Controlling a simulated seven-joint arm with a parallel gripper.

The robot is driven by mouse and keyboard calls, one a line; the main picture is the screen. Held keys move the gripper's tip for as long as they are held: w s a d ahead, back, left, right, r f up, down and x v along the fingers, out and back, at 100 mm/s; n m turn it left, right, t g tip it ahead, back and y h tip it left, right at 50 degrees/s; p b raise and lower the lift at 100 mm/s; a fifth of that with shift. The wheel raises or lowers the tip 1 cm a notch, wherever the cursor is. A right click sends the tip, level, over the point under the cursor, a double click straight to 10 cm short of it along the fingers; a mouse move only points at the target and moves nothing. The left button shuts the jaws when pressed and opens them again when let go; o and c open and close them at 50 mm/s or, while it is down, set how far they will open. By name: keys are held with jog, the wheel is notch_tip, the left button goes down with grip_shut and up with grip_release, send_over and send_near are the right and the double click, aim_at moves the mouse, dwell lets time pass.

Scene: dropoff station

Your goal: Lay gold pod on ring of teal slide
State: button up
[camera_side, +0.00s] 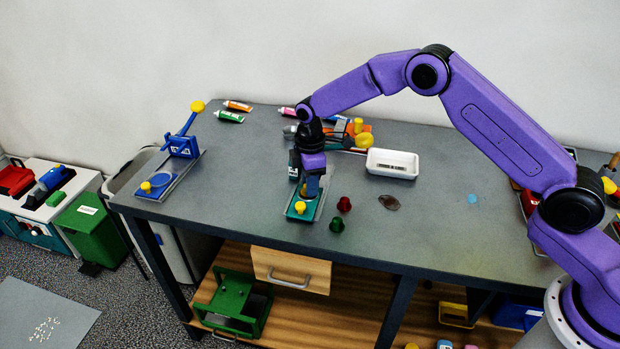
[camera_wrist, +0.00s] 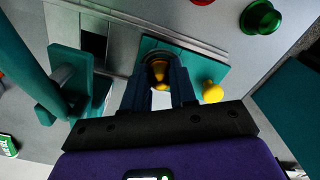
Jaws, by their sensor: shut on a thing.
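The teal slide (camera_side: 294,214) is a flat plate near the table's front edge, with a yellow knob (camera_side: 300,207) at its near end. In the wrist view the teal plate (camera_wrist: 206,66) shows beyond my fingers, with its yellow knob (camera_wrist: 212,92) to the right. My gripper (camera_side: 308,192) points down over the slide, fingers low at the plate. In the wrist view my gripper (camera_wrist: 160,82) is shut on the gold pod (camera_wrist: 160,69). The pod appears within or just above the dark round ring; whether it touches the ring I cannot tell. My fingers partly hide the ring.
A red piece (camera_side: 344,204) and a green piece (camera_side: 337,225) stand just right of the slide. A brown flat patch (camera_side: 389,202) lies farther right. A white tray (camera_side: 392,163) stands behind. A blue slide with lever (camera_side: 165,182) is at left. The table between is clear.

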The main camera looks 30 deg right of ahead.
dwell(0.9)
jog(key=o, duration=0.8)
jog(key=shift+o, duration=0.2)
jog(key=shift+r, duration=3.5)
jog(key=s+r+m, duration=0.1)
jog(key=s+r, duration=0.4)
jog(key=s, duration=0.5)
jog(key=s+r, duration=0.4)
jog(key=s, duration=0.7)
jog(key=s+d, duration=0.6)
jog(key=s, duration=0.4)
jog(key=s+d+m, duration=0.1)
jog(key=s+d, duration=0.6)
jog(key=s, duration=0.4)
